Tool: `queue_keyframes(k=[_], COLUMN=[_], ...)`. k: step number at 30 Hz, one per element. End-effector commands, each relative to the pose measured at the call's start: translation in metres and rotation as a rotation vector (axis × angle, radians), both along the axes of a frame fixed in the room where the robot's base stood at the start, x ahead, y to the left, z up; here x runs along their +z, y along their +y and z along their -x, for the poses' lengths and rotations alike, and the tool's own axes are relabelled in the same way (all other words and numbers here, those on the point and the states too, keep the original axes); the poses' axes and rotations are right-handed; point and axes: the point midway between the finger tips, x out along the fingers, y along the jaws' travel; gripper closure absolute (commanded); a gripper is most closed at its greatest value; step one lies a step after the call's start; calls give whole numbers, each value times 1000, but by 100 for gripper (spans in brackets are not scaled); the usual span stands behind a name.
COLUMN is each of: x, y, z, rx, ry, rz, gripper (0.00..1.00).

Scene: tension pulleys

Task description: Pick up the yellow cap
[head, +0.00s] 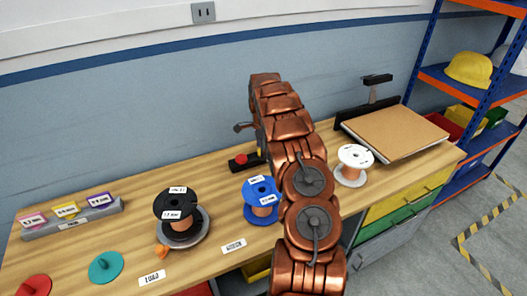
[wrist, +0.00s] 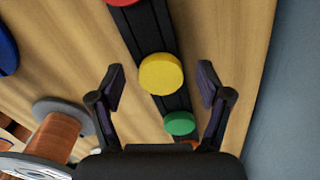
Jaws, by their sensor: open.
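The yellow cap (wrist: 160,74) is a round disc on a black strip-shaped holder (wrist: 131,22) in the wrist view. It lies between a red cap (wrist: 90,5), cut off by the top edge, and a green cap (wrist: 180,123). My gripper (wrist: 161,80) is open, its two fingers apart on the left and right of the yellow cap in the picture, with nothing held. In the head view the holder (head: 240,166) shows only at its left end with a red cap (head: 241,158); my copper arm hides the yellow cap there.
On the wooden bench stand a black spool (head: 176,204), a blue spool (head: 261,190) and a white spool (head: 355,157). A brown board (head: 395,131) lies at the right. A grey label block (head: 72,219) stands at the left. A yellow hard hat (head: 468,68) rests on the shelf.

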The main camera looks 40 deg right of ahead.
Motion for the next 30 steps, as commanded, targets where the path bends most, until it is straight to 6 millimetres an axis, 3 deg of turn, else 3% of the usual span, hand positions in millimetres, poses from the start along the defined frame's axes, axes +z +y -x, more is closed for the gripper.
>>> queue_keyframes(k=[6, 21, 30], x=[-1, -1, 4], y=[0, 0, 0], z=[0, 0, -1], rx=[0, 0, 1], ry=[-1, -1, -2], rz=[1, 1, 3], gripper=[24, 74, 74])
